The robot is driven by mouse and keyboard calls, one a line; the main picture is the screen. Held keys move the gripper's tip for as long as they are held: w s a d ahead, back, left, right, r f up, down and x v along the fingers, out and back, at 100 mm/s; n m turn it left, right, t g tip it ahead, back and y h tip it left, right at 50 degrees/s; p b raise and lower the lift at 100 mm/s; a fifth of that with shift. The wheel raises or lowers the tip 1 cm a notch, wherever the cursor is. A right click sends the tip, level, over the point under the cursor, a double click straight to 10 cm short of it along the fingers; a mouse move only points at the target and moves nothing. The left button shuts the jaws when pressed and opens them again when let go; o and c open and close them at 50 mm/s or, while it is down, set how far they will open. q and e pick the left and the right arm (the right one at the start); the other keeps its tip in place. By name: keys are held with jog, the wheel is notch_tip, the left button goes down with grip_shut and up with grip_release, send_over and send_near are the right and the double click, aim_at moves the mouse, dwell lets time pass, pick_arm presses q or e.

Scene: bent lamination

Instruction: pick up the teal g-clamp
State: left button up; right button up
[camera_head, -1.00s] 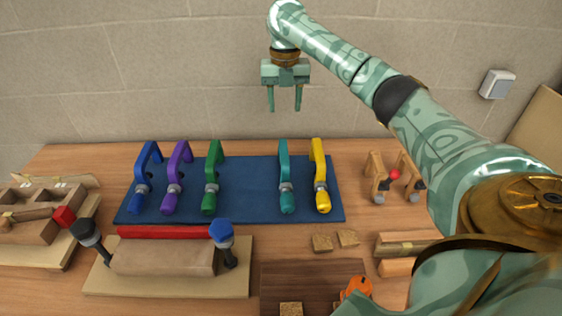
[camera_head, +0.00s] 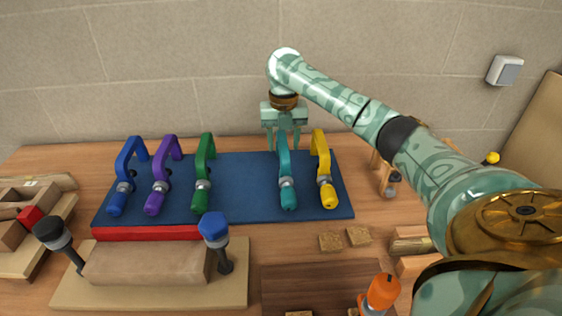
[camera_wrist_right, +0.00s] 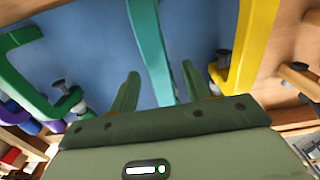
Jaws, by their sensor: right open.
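The teal g-clamp (camera_head: 285,170) lies on the blue mat (camera_head: 243,188), between the green clamp (camera_head: 203,175) and the yellow clamp (camera_head: 322,170). My right gripper (camera_head: 283,145) is at the far end of the teal clamp, low over the mat's back edge. It is open. In the right wrist view, the teal clamp (camera_wrist_right: 149,45) shows between the two fingers (camera_wrist_right: 160,85) of the right gripper, with a finger to each side. I cannot tell whether they touch it. My left gripper is not in view.
A purple clamp (camera_head: 163,175) and a blue clamp (camera_head: 128,178) lie farther left on the mat. In front is a wooden jig (camera_head: 150,263) with a blue-headed clamp (camera_head: 214,228). Small wooden blocks (camera_head: 331,242) and an orange-topped object (camera_head: 381,292) are at the front right.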

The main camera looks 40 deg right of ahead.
jog(key=shift+f, duration=0.95)
jog(key=shift+r, duration=0.3)
jog(key=shift+f+p, duration=0.3)
jog(key=c, duration=1)
